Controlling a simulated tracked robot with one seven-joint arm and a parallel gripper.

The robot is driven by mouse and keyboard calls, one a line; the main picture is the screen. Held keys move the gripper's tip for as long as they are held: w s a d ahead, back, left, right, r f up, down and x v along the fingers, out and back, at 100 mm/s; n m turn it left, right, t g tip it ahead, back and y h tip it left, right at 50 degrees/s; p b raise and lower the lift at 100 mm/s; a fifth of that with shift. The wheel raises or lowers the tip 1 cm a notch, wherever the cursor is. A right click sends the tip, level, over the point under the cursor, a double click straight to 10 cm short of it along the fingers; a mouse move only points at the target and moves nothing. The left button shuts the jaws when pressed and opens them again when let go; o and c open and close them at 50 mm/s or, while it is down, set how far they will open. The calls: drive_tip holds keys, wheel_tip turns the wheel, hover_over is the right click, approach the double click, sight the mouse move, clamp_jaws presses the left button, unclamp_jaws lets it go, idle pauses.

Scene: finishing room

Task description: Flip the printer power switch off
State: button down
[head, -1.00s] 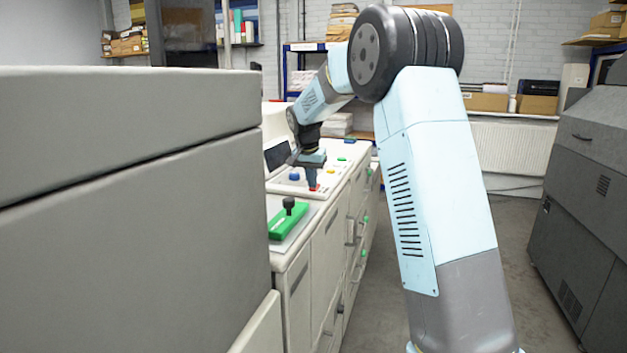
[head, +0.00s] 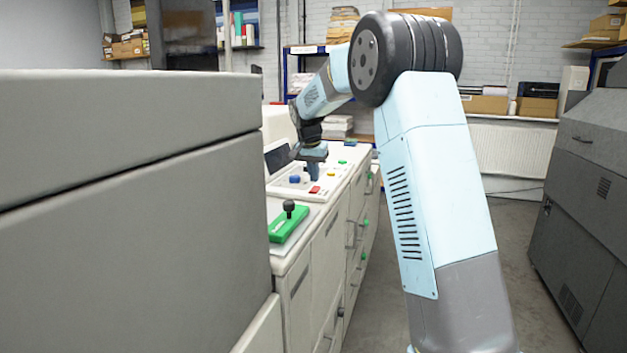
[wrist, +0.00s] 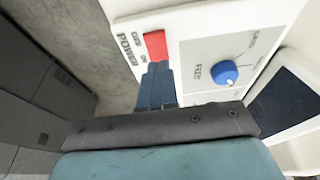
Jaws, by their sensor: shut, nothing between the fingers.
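The red power switch (head: 314,189) sits on the printer's white control panel, near its front edge. In the wrist view the red switch (wrist: 155,45) lies beside the printed word POWER, with OFF and ON marks along it. I cannot tell which end is pressed in. My gripper (head: 313,179) points down over the panel, just behind the switch in the head view. In the wrist view its shut fingertips (wrist: 158,66) are at the ON end of the switch, with nothing between them. I cannot tell whether they touch it.
A blue FEED knob (wrist: 225,73) stands beside the switch, and a dark screen (wrist: 283,104) is further along. A green plate with a black knob (head: 289,220) is nearer on the printer. A large grey cabinet (head: 130,220) fills the left. The floor aisle (head: 385,290) is clear.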

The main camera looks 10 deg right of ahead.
drive_tip(key=s+v, duration=0.1)
drive_tip(key=v, duration=1.1)
drive_tip(key=shift+a+f, duration=0.2)
drive_tip(key=shift+a, duration=0.15)
drive_tip(key=s+d+r+n+t+y, duration=0.1)
drive_tip(key=s+d+n, duration=0.15)
drive_tip(key=s, duration=0.95)
drive_tip(key=s+d+r+n, duration=0.1)
drive_tip(key=s+d, duration=0.2)
drive_tip(key=s, duration=0.9)
drive_tip(key=s+f+n, duration=0.1)
drive_tip(key=s+f, duration=0.4)
drive_tip(key=s, duration=0.5)
drive_tip(key=s+f+n+t, duration=0.1)
drive_tip(key=s+f, duration=0.4)
drive_tip(key=s, duration=0.5)
drive_tip(key=shift+d+n+t+y, duration=0.3)
drive_tip(key=shift+d+n+y, duration=0.05)
drive_tip(key=shift+d+y, duration=0.1)
